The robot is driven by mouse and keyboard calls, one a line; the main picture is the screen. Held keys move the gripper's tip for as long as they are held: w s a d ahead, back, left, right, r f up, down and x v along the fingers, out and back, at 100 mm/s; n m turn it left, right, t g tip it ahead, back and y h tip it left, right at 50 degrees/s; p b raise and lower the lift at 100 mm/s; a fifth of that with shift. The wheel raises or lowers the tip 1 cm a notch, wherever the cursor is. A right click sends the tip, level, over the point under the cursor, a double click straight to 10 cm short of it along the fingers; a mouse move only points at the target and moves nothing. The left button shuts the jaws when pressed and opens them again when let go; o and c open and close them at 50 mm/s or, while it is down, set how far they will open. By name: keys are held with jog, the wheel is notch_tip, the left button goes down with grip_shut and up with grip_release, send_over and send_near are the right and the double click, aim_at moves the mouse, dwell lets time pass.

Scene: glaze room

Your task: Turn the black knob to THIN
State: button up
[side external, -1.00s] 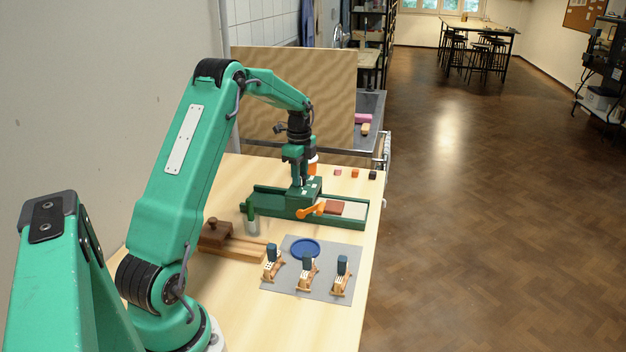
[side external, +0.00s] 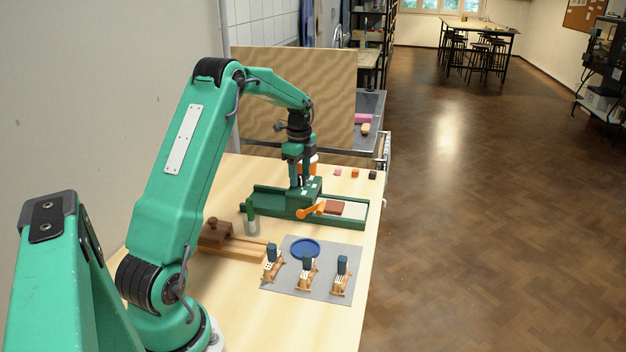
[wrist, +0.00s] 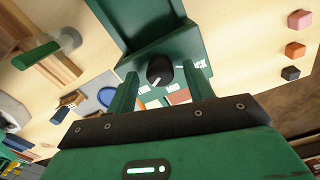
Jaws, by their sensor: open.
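The black knob (wrist: 160,70) sits on the sloped face of a green housing (wrist: 195,48) in the wrist view. A white pointer mark on it points down and slightly left in the picture. White labels lie around it: one ending in "ICK" (wrist: 197,65) at right, one that seems to read MID (wrist: 172,87), and a small one (wrist: 145,90) below left that I cannot read. My gripper (wrist: 159,73) is open, with one finger on each side of the knob; I cannot tell whether they touch it. In the side view my gripper (side external: 299,183) is down at the housing (side external: 312,188), hiding the knob.
The housing stands on a long green tray (side external: 270,201) with an orange lever (side external: 311,211) in front. Small coloured blocks (side external: 354,173) lie behind. A patterned board (side external: 310,85) stands at the back.

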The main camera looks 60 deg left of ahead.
aim_at(300, 176)
notch_tip(300, 176, up, 7)
jog(key=shift+r, duration=0.15)
dwell(0.4)
jog(key=shift+d+r, duration=0.15)
jog(key=shift+d, duration=0.05)
jog(key=s+d+r+n+t, duration=0.1)
jog(key=s+d+r+n, duration=0.15)
jog(key=d, duration=0.35)
jog(key=s+d+r+n+t+y, duration=0.1)
jog(key=s+d+r, duration=0.1)
jog(key=d+r, duration=0.35)
jog(key=s+d+r+n+t, duration=0.1)
jog(key=s+d+r+n, duration=0.1)
jog(key=d, duration=0.6)
jog(key=s+d+f+n+t+h, duration=0.1)
jog(key=s+d+n, duration=0.5)
jog(key=s+d, duration=0.6)
jog(key=s+f+t, duration=0.1)
jog(key=s+f, duration=0.1)
jog(key=s, duration=0.1)
jog(key=shift+d+t, duration=0.25)
jog(key=shift+t, duration=0.05)
